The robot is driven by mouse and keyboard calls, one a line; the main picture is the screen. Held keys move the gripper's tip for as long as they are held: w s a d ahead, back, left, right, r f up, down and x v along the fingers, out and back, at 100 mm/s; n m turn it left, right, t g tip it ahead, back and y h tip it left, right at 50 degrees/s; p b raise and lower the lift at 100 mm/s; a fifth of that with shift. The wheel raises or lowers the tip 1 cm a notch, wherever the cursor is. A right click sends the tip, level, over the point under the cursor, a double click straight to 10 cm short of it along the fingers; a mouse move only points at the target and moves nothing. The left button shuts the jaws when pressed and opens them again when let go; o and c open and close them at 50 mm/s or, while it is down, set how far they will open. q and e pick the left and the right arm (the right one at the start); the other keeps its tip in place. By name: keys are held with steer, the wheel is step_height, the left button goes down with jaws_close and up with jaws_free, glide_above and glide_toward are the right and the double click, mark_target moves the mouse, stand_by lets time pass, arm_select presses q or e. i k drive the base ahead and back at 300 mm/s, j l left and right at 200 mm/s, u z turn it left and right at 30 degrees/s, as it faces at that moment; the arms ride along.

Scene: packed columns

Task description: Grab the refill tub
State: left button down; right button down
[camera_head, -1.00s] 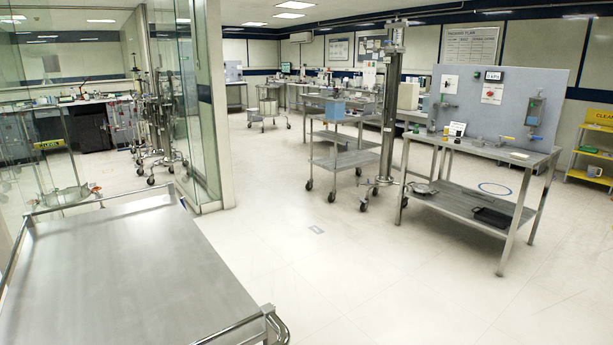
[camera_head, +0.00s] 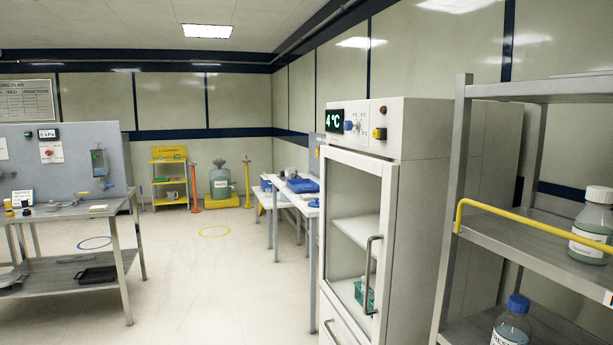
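I cannot make out anything that is clearly the refill tub. A small blue container (camera_head: 266,184) stands at the far end of the white tables in the middle distance, but I cannot tell what it is. A flat blue item (camera_head: 302,185) lies on the nearer white table. A green rack-like item (camera_head: 364,296) sits low inside the glass-fronted fridge. Neither of my grippers shows in the head view.
The fridge (camera_head: 399,135) stands right of centre. A steel bench (camera_head: 80,209) is at left. Floor between is clear.

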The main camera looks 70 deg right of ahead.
mark_target(289, 170)
steer(key=z, duration=2.1)
steer(key=i+u, duration=0.45)
steer(key=i, duration=0.75)
steer(key=i+u, duration=0.3)
steer(key=i, duration=1.65)
steer(key=i+z, duration=0.25)
steer(key=i, duration=1.75)
steer(key=i+j, duration=0.1)
steer(key=i, duration=1.85)
steer(key=i+z, duration=0.4)
steer(key=i+j+z, duration=0.1)
steer(key=i+z, duration=0.35)
steer(key=i+j+z, duration=0.2)
steer(key=z, duration=0.2)
steer(key=i+j+z, duration=0.4)
steer(key=k+l, duration=0.05)
